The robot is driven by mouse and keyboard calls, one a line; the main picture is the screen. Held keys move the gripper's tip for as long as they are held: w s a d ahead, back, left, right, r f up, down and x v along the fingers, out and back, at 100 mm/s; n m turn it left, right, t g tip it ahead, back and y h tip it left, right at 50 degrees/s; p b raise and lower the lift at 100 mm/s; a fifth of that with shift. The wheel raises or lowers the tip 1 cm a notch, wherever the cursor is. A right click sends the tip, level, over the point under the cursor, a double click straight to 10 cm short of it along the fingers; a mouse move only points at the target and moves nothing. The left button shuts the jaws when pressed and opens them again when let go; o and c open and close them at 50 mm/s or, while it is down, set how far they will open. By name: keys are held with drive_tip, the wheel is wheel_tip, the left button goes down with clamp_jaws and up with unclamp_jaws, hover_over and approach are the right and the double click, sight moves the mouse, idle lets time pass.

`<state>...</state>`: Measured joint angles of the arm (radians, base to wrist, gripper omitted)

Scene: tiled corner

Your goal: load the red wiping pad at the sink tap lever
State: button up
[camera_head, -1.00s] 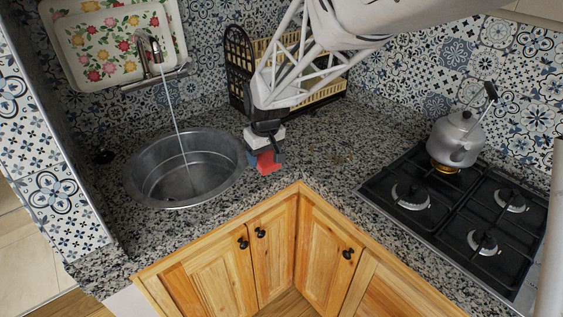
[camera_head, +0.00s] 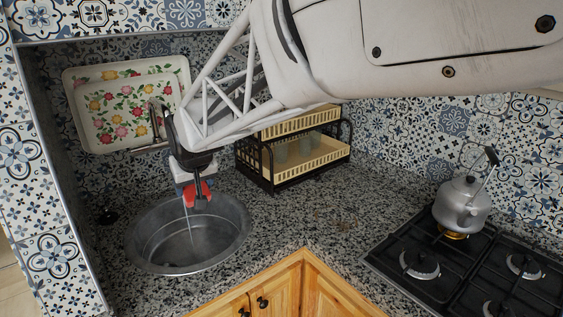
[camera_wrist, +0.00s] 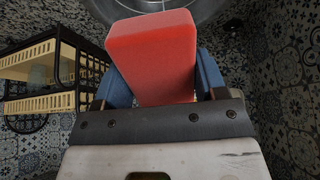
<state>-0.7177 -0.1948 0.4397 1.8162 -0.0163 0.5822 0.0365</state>
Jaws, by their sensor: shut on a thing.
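My gripper (camera_head: 196,197) is shut on the red wiping pad (camera_head: 203,189) and holds it above the right part of the round metal sink (camera_head: 150,262). In the wrist view the red pad (camera_wrist: 152,58) sits between the two blue fingers, and the sink rim (camera_wrist: 203,10) shows beyond it. The tap (camera_head: 158,121) is on the wall behind the sink, to the left of my gripper and partly hidden by my arm. Its lever cannot be made out clearly. A thin stream of water (camera_head: 189,222) falls into the sink.
A floral tray (camera_head: 72,105) leans against the tiled wall behind the tap. A black and cream dish rack (camera_head: 265,165) stands right of my gripper. A kettle (camera_head: 461,204) stands on the gas hob (camera_head: 392,250) at the right. The speckled counter (camera_head: 310,215) between is clear.

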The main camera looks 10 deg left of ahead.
drive_tip(key=shift+w+a, duration=0.1)
idle(0.5)
drive_tip(key=w+a+f, duration=0.2)
drive_tip(key=w+a, duration=0.6)
drive_tip(key=w, duration=0.2)
drive_tip(key=shift+w+a+f, duration=0.25)
drive_tip(key=shift+a+f, duration=0.1)
drive_tip(key=shift+a, duration=0.05)
idle(0.9)
drive_tip(key=shift+s+d, duration=0.1)
idle(0.6)
drive_tip(key=s+d, duration=0.5)
drive_tip(key=s, duration=0.1)
idle(1.0)
idle(1.5)
drive_tip(key=shift+s+d+r, duration=0.8)
drive_tip(key=shift+s+r, duration=0.15)
drive_tip(key=shift+r, duration=0.05)
drive_tip(key=shift+s+d+r, duration=0.75)
drive_tip(key=shift+s+r, duration=0.2)
drive_tip(key=shift+r, duration=0.05)
